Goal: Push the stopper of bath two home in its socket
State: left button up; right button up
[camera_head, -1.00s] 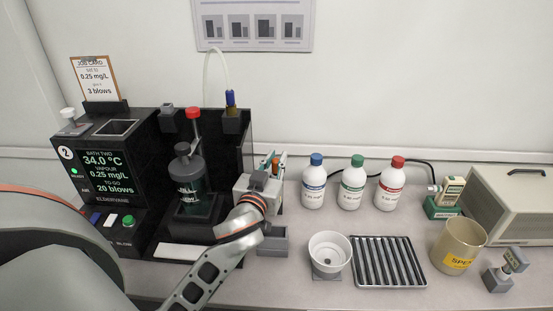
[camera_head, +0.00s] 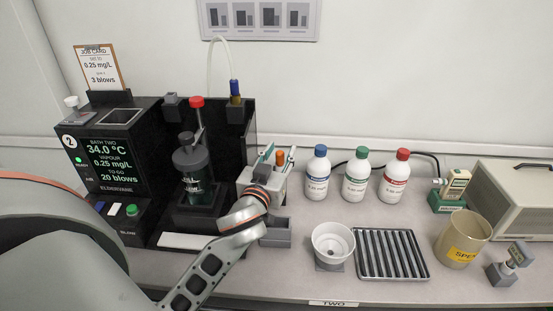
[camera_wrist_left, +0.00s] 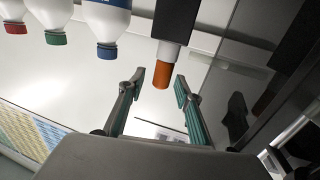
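Bath two (camera_head: 112,148) is the dark box on the left with a "2" badge and a lit "BATH TWO" display. A white knob (camera_head: 72,102) stands upright on its top left; I cannot tell whether this is the stopper or how deep it sits. My left gripper (camera_head: 279,155) is to the right of the dark unit, with green-faced fingers apart. An orange cylinder (camera_head: 281,156) shows between the fingers. In the left wrist view, the orange cylinder (camera_wrist_left: 162,76) joins a dark block, and the open fingers (camera_wrist_left: 158,92) stand on either side with gaps. My right gripper is out of view.
Three capped bottles (camera_head: 356,178) stand right of my gripper. A white bowl (camera_head: 333,240), ribbed tray (camera_head: 366,274) and beige cup (camera_head: 463,238) occupy the front counter.

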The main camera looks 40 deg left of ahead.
pick_arm(q)
jog(key=v, duration=1.1)
jog(key=shift+s, duration=0.4)
jog(key=shift+d, duration=0.1)
